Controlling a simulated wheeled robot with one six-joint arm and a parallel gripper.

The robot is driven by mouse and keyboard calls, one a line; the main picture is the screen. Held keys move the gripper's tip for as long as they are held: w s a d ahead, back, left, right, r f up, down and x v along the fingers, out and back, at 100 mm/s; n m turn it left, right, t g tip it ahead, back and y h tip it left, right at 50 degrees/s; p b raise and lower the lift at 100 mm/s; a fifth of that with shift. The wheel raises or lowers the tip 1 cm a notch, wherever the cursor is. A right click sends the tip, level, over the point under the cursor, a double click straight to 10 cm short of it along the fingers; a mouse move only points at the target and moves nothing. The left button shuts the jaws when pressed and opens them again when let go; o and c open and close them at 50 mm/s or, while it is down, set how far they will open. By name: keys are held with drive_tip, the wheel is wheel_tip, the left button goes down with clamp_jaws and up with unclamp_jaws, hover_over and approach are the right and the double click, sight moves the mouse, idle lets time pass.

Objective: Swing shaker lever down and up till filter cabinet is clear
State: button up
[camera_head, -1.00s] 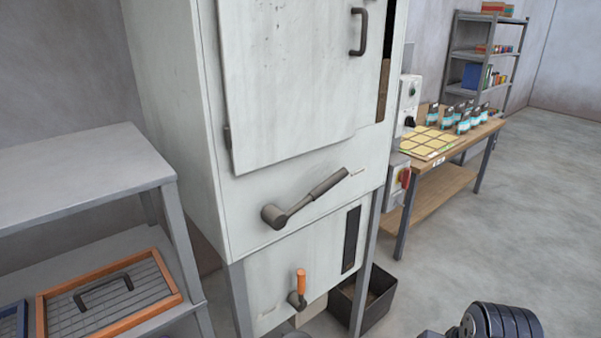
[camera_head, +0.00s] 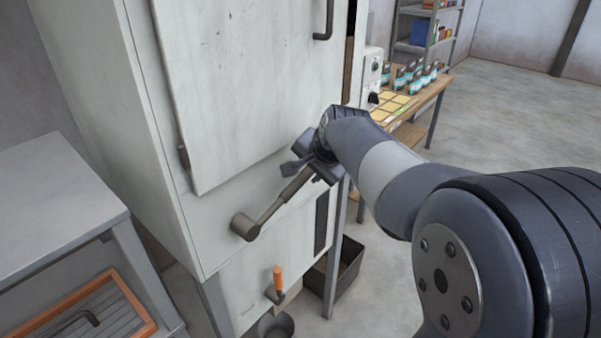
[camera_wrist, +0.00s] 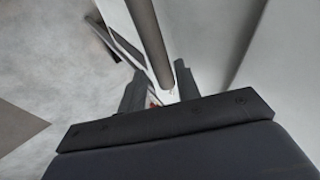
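The shaker lever (camera_head: 268,213) is a grey-brown bar on a round hub low on the front of the pale filter cabinet (camera_head: 250,90). It slants up to the right from the hub. My gripper (camera_head: 306,172) is at the lever's grip end. In the wrist view, the lever's dark grip (camera_wrist: 150,42) runs between the two fingers of my gripper (camera_wrist: 159,88), which stand apart with a gap showing beside it. My gripper hides the lever's tip in the head view. The cabinet door is shut over most of the front.
An orange-handled valve (camera_head: 278,283) sits below the lever, above a grey bucket (camera_head: 275,326). A dark bin (camera_head: 349,268) stands on the floor to the right. A wooden table (camera_head: 436,88) is behind.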

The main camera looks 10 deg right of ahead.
sight(306, 175)
drive_tip(key=shift+p+x, duration=0.3)
drive_tip(key=shift+x, duration=2.35)
clamp_jaws()
